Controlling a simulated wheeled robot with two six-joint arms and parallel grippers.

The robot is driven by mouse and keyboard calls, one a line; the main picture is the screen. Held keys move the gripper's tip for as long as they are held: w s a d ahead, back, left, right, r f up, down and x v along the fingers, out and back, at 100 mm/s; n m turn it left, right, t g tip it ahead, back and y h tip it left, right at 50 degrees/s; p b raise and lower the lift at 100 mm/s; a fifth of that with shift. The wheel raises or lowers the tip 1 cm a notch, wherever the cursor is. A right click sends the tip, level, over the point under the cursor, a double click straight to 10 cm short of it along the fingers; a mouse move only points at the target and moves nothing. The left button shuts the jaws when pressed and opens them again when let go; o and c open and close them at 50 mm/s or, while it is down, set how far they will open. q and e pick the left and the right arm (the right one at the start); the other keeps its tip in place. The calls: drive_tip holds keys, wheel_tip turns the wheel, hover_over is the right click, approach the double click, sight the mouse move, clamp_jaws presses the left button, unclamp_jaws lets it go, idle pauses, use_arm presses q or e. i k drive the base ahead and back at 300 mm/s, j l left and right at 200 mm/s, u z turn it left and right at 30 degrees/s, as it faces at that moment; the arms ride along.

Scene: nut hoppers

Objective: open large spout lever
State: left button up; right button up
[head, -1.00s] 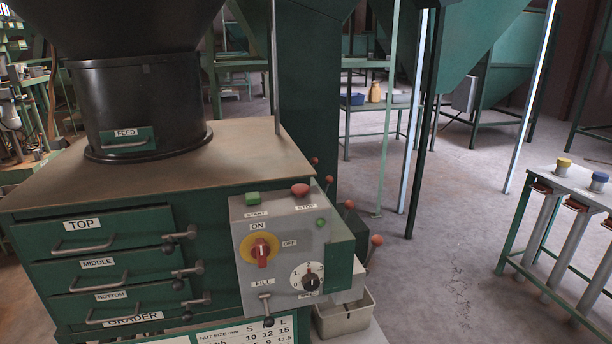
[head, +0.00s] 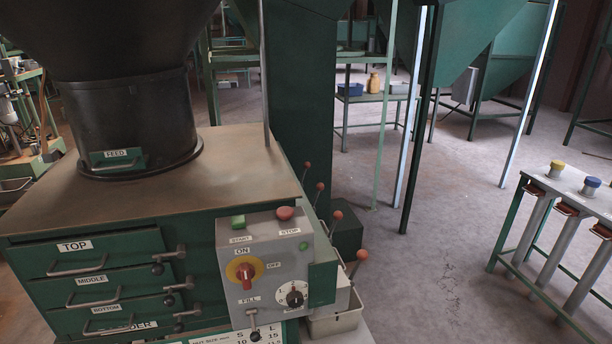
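Several levers with orange-red ball knobs stand in a row along the right side of the green grader machine (head: 110,232). The nearest knob (head: 362,255) is at the front, beside the grey control panel (head: 262,262). Behind it are a second knob (head: 337,215), a third knob (head: 320,187) and the farthest knob (head: 307,165). No label shows on these levers, so I cannot tell which one is the large spout lever. The spouts under them are hidden by the machine. Neither of my grippers is in view.
A metal bin (head: 335,322) sits below the nearest lever. A rack with grey tubes and coloured caps (head: 575,200) stands at the right. Green hopper legs (head: 418,130) rise at the back. The grey floor (head: 430,260) between machine and rack is clear.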

sight(307, 166)
drive_tip(key=i+l+z, duration=0.15)
drive_tip(key=l+z, duration=0.3)
drive_tip(key=i+l+z, duration=0.2)
drive_tip(key=l+z, duration=0.25)
drive_tip(key=i+l+z, duration=0.2)
drive_tip(key=z, duration=0.2)
drive_tip(key=i+l+z, duration=0.15)
drive_tip(key=i+z, duration=0.3)
drive_tip(key=i+l+z, duration=0.1)
drive_tip(key=z, duration=0.35)
drive_tip(key=i+u, duration=0.2)
drive_tip(key=i, duration=0.25)
drive_tip(key=i+l+u, duration=0.2)
drive_tip(key=i, duration=0.2)
drive_tip(key=i+j+u, duration=0.15)
drive_tip(key=u, duration=0.3)
drive_tip(key=i+u, duration=0.25)
drive_tip(key=u, duration=0.25)
drive_tip(key=i+u, duration=0.2)
drive_tip(key=u, duration=0.25)
drive_tip(key=i+l+u, duration=0.1)
drive_tip(key=u, duration=0.4)
drive_tip(key=i+u, duration=0.55)
drive_tip(key=i, duration=0.2)
